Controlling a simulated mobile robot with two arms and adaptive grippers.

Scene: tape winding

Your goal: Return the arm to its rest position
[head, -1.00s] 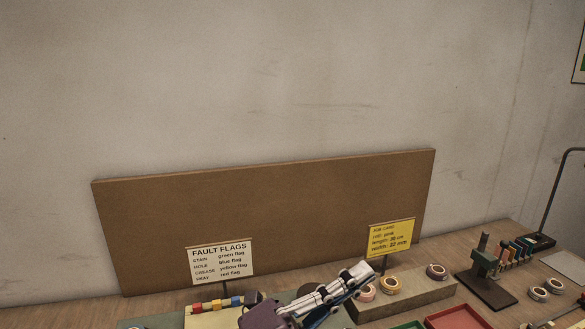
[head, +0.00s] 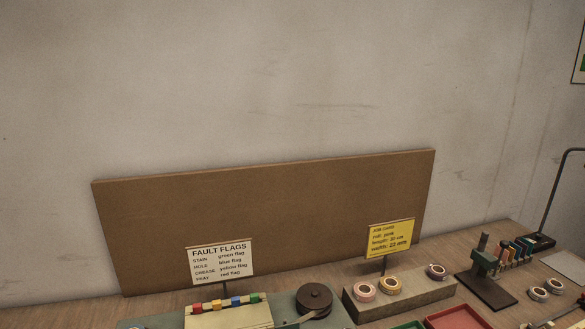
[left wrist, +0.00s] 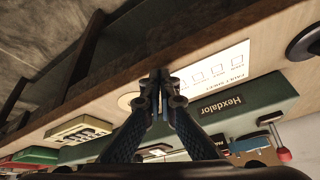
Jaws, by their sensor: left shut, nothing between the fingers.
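My left gripper (left wrist: 160,82) is in the left wrist view, its two fingers together and nothing between them. It hangs near the table's wooden edge (left wrist: 130,72), in front of a white sheet with print (left wrist: 222,68). Beyond it is a green machine body labelled Hexdalor (left wrist: 255,98). I cannot tell whether the fingers touch anything. Neither gripper shows in the head view, and my right gripper is in no view.
In the head view, a fault flags sign (head: 222,262) stands behind a block of coloured flags (head: 228,317). A dark round reel (head: 314,299) sits on the green machine. Tape rolls (head: 390,285) rest on a grey block beside a yellow job card (head: 390,239).

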